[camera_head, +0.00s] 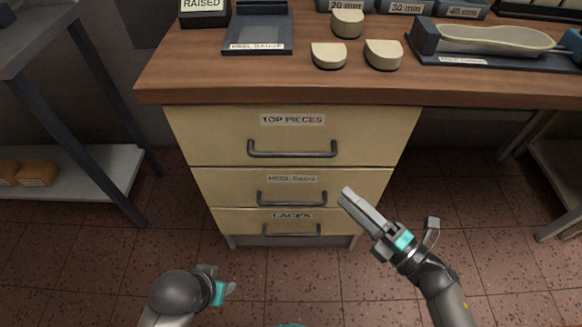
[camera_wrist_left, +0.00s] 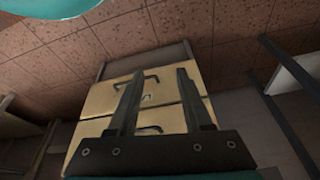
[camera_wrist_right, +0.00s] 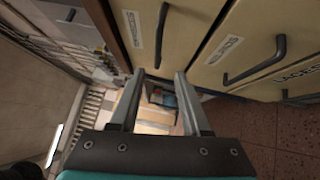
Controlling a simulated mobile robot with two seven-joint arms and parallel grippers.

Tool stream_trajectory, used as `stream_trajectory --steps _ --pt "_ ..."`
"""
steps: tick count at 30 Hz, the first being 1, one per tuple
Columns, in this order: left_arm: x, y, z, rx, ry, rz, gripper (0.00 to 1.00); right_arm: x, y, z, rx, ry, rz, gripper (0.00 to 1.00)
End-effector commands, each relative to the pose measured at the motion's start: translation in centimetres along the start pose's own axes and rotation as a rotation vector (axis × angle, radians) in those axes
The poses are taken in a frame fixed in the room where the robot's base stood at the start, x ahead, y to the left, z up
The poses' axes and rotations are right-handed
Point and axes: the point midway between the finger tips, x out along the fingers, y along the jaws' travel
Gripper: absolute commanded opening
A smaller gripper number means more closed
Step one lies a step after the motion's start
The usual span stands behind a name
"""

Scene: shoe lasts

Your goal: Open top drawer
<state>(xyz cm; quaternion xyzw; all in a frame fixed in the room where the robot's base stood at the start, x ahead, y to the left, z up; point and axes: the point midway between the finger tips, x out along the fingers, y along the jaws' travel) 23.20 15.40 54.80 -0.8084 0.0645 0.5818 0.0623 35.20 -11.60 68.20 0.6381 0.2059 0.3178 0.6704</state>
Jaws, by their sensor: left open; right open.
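The top drawer (camera_head: 215,135) is labelled TOP PIECES and sits flush and shut under the wooden bench top. Its dark bar handle (camera_head: 292,154) runs across the front below the label; this handle also shows in the right wrist view (camera_wrist_right: 162,35). My right gripper (camera_head: 345,196) is in front of the drawers, to the right of and lower than the top handle in the picture, open and empty. My left gripper (camera_head: 230,288) is low in front of the cabinet, apart from it. Its two fingers (camera_wrist_left: 157,85) show spread and empty in the left wrist view.
Below are the shut HEEL PADS drawer (camera_head: 220,188) and LACES drawer (camera_head: 235,222), each with a bar handle. The bench top (camera_head: 190,80) carries a heel gauge (camera_head: 258,30), heel blocks (camera_head: 384,54) and a shoe last (camera_head: 495,40). A metal shelf (camera_head: 90,170) stands left.

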Motion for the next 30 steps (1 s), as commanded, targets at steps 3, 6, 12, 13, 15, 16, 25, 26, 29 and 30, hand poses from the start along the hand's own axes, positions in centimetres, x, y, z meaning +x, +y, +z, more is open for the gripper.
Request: stream_trajectory --steps 3,6,12,13,15,16,25,26,29,30 --pt "-0.2 -0.1 -0.2 0.0 0.007 -0.001 0.5 0.3 0.1 -0.3 -0.037 0.026 0.012 0.47" --pt "-0.5 -0.1 -0.3 -0.001 0.011 -0.001 0.5 1.2 0.3 -0.4 -0.04 0.03 0.016 0.47" --pt "-1.6 -0.1 -0.9 -0.001 0.03 -0.003 0.5 5.0 0.3 -0.5 -0.039 0.028 0.018 0.47" --pt "-1.8 -0.1 -1.1 -0.001 0.035 -0.003 0.5 5.7 0.3 -0.5 -0.038 0.027 0.018 0.47" --pt "-2.4 -0.1 -1.3 -0.002 0.043 -0.003 0.5 7.3 0.3 -0.5 -0.038 0.027 0.017 0.47" --pt "-2.6 -0.1 -1.3 -0.002 0.046 -0.004 0.5 8.0 0.3 -0.5 -0.037 0.027 0.018 0.47" --pt "-5.0 -0.2 -2.1 -0.003 0.082 -0.006 0.5 13.5 0.3 -0.7 -0.036 0.026 0.015 0.47" --pt "-5.2 -0.2 -2.1 -0.003 0.085 -0.006 0.5 13.8 0.3 -0.7 -0.035 0.026 0.014 0.47" --pt "-5.7 -0.2 -2.3 -0.003 0.092 -0.006 0.5 14.7 0.3 -0.7 -0.035 0.026 0.013 0.47" --pt "-5.8 -0.2 -2.3 -0.003 0.092 -0.006 0.5 15.0 0.3 -0.7 -0.034 0.026 0.013 0.47"
